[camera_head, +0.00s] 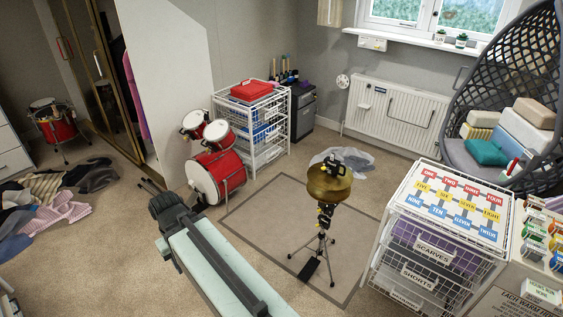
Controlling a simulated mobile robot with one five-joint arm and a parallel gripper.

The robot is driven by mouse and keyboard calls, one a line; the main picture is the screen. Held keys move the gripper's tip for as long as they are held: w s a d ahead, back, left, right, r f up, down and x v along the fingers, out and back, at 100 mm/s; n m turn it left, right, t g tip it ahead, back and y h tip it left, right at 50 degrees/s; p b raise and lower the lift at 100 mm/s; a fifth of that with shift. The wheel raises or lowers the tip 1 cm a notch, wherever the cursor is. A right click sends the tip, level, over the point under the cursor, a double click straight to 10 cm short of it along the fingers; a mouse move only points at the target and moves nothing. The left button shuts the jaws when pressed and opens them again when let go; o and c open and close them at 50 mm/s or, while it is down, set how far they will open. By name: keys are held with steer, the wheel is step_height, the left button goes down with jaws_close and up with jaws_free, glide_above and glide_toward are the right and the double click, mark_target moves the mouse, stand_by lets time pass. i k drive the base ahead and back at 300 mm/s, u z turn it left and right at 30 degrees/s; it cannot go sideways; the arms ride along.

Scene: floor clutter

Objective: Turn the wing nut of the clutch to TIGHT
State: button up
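A brass hi-hat cymbal pair (330,187) sits on a dark tripod stand (325,225) on the grey rug. A small dark and gold fitting (337,168), which seems to be the clutch, shows at the top of the cymbals. Its wing nut is too small to make out, and I cannot read any TIGHT mark. The dark jointed end of my arm (168,208) shows left of the stand, well apart from the cymbals. Its fingers are not clear enough to tell whether my gripper is open or shut.
A red drum set (204,178) stands left of the rug (262,210). A white wire drawer unit (384,240) stands close right of the stand. A crumpled pale bag (362,158) lies behind it. Clothes (50,200) litter the left floor. Some rug beside the stand is clear.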

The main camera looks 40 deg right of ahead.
mark_target(328, 168)
steer(key=u, duration=0.2)
steer(key=i, duration=0.85)
